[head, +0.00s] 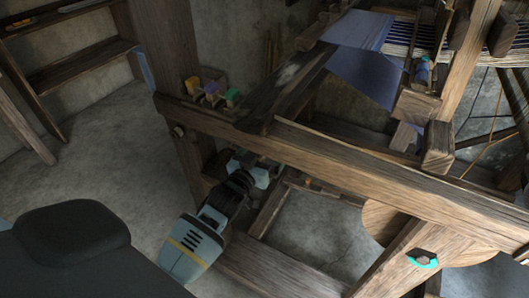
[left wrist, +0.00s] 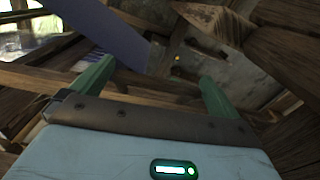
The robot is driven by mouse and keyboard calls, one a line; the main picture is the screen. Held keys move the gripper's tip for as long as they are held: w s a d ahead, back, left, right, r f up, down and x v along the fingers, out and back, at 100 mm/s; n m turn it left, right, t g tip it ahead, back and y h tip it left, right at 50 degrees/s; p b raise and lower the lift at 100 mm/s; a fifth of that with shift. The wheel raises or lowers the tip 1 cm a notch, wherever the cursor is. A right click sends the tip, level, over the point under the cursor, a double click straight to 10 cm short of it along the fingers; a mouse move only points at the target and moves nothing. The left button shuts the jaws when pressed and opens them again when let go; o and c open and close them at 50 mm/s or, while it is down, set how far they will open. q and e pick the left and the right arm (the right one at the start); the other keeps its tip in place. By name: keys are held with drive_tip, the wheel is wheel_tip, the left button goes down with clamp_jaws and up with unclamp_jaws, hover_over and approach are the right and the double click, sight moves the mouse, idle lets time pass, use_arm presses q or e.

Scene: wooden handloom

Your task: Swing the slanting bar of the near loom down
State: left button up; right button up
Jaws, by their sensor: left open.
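The near loom's slanting bar (head: 287,88) is a dark, worn wooden beam in the head view. It tilts up from the loom's front rail (head: 345,160) toward the blue cloth. My left arm comes in low, below the rail, and my left gripper is mostly hidden behind and under it in the head view. In the left wrist view my left gripper (left wrist: 155,82) is open, with its two green fingers apart and nothing clearly between them. I cannot tell the bar for certain in that view. My right gripper is not in view.
Blue cloth (head: 362,60) hangs on the loom and also shows in the left wrist view (left wrist: 103,30). Small coloured items (head: 212,90) sit by the left post. Loom timbers crowd the gripper. Bare concrete floor (head: 105,140) lies open at left, beside wooden shelves (head: 80,72).

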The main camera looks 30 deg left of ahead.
sight(261, 159)
use_arm(q)
drive_tip(key=shift+c, duration=0.3)
drive_tip(key=c, duration=1)
drive_tip(key=shift+a+f+m+b, duration=0.15)
drive_tip(key=shift+f+m, duration=0.15)
drive_tip(key=shift+f, duration=0.35)
drive_tip(key=shift+a+f+m+b, duration=0.15)
drive_tip(key=shift+f+m, duration=0.15)
drive_tip(key=shift+f, duration=0.3)
drive_tip(key=shift+o, duration=0.2)
drive_tip(key=shift+a+f, duration=0.1)
drive_tip(key=shift+f, duration=0.2)
drive_tip(key=shift+s+m, duration=0.1)
drive_tip(key=shift+m, duration=0.2)
drive_tip(key=o, duration=1)
